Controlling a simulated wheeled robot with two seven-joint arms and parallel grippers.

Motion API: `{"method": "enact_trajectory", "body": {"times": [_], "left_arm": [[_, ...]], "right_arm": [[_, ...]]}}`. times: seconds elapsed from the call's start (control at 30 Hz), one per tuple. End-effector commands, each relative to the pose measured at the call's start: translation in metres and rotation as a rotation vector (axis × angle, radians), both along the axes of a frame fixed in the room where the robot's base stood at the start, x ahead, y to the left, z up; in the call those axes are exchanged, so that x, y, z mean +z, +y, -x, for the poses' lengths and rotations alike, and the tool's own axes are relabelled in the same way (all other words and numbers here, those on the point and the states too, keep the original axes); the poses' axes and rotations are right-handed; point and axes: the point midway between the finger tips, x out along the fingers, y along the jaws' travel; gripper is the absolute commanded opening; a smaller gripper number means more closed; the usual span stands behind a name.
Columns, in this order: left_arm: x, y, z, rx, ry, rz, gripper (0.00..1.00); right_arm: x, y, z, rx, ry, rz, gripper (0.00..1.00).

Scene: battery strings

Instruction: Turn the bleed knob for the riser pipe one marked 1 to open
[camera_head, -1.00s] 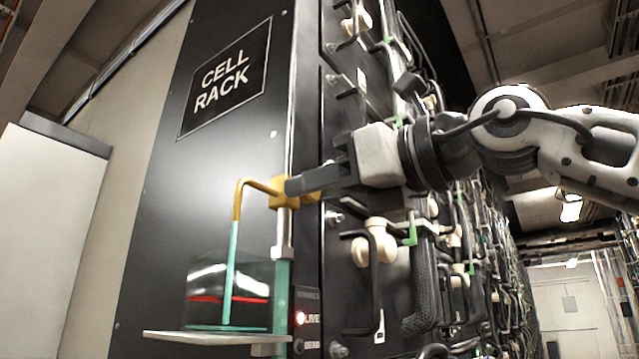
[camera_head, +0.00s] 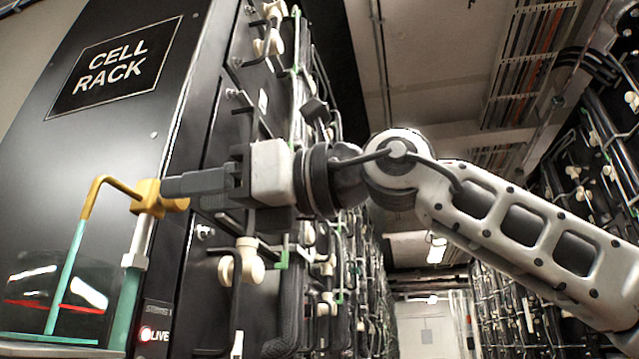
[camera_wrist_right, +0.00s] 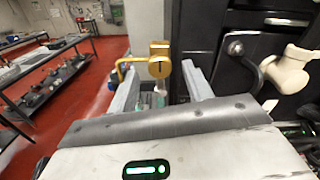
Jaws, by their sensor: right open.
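A brass valve (camera_head: 148,197) sits at the top of a green riser pipe (camera_head: 128,305), with a yellow bent tube (camera_head: 103,183) leading left and down to a clear tank with a red line (camera_head: 60,290). In the right wrist view its round brass knob (camera_wrist_right: 160,68) faces me and bears one dark upright stroke. My right gripper (camera_head: 168,187) is open at the valve. In the wrist view its two grey fingers (camera_wrist_right: 160,82) stand left and right of the knob, with gaps on both sides; touch cannot be told. My left gripper is out of view.
The black cell rack (camera_head: 60,180) stands close behind the valve. White knobs (camera_head: 240,268) and black handles line its right side. A red lamp marked LIVE (camera_head: 147,334) is lower down. Benches (camera_wrist_right: 60,70) stand on a red floor in the wrist view.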

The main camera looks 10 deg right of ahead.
Motion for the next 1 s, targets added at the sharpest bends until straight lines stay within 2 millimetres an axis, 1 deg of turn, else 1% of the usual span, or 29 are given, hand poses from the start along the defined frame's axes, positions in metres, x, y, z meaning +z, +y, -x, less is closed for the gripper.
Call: {"method": "enact_trajectory", "body": {"times": [0.03, 0.3, 0.4, 0.5, 0.6, 0.7, 1.0], "left_arm": [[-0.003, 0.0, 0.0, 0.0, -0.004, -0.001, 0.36], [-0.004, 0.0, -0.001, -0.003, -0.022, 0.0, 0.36], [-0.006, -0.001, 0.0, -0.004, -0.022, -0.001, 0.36], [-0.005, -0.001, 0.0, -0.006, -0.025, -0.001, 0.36], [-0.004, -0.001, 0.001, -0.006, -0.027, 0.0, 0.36], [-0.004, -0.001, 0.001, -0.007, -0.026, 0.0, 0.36], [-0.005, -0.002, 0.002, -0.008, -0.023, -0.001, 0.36]], "right_arm": [[-0.002, -0.012, 0.003, -0.003, -0.001, -0.002, 0.5], [-0.002, -0.074, 0.026, -0.003, 0.0, -0.003, 0.5], [-0.001, -0.094, 0.033, -0.003, 0.0, -0.003, 0.5], [-0.001, -0.109, 0.039, -0.002, 0.0, -0.002, 0.5], [-0.001, -0.119, 0.043, -0.001, 0.0, 0.0, 0.5], [-0.001, -0.124, 0.045, 0.0, -0.001, 0.001, 0.5], [-0.001, -0.126, 0.046, 0.0, -0.001, 0.001, 0.5]]}}
